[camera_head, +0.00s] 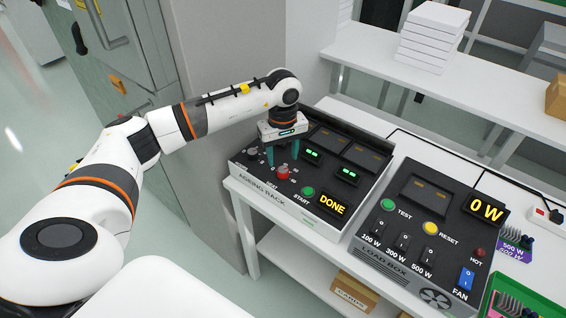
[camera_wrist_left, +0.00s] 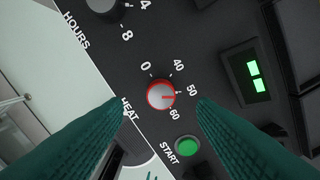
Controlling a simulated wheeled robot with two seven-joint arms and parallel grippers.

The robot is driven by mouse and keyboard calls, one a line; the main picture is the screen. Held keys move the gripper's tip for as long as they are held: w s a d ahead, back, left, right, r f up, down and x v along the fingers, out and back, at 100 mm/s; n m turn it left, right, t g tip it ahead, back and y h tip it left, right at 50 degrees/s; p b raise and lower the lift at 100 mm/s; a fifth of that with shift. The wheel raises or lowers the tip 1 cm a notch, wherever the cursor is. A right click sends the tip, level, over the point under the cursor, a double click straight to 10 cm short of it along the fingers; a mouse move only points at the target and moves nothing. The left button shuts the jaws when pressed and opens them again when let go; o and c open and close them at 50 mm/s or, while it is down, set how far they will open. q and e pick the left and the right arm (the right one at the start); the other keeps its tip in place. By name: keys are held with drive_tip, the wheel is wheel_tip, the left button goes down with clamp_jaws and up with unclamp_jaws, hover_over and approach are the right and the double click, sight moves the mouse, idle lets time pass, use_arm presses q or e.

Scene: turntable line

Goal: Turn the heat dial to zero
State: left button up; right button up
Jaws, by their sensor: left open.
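The heat dial (camera_head: 283,172) is a red-rimmed round knob on the front of the ageing rack (camera_head: 262,204). In the left wrist view the heat dial (camera_wrist_left: 161,96) has a white-grey face, with 0, 40, 50 and 60 printed around it. Its red pointer line faces right, toward the 50–60 side, away from 0. My left gripper (camera_head: 282,157) reaches down over the panel with its green fingers. In the wrist view the gripper (camera_wrist_left: 158,104) is open, its fingertips on either side of the dial, with no visible contact.
The hours knob (camera_wrist_left: 104,8) and green start button (camera_wrist_left: 187,147) are close to the dial. The rack's display (camera_head: 331,205) reads DONE. The load box (camera_head: 420,240) stands to the right, its display reading 0 W. White boxes (camera_head: 433,35) are stacked on the back shelf.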

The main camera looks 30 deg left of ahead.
sight(283, 170)
use_arm(q)
wheel_tip(283, 170, down, 5)
drive_tip(key=shift+r+p, duration=0.1)
drive_tip(key=shift+p, duration=0.3)
drive_tip(key=c, duration=1)
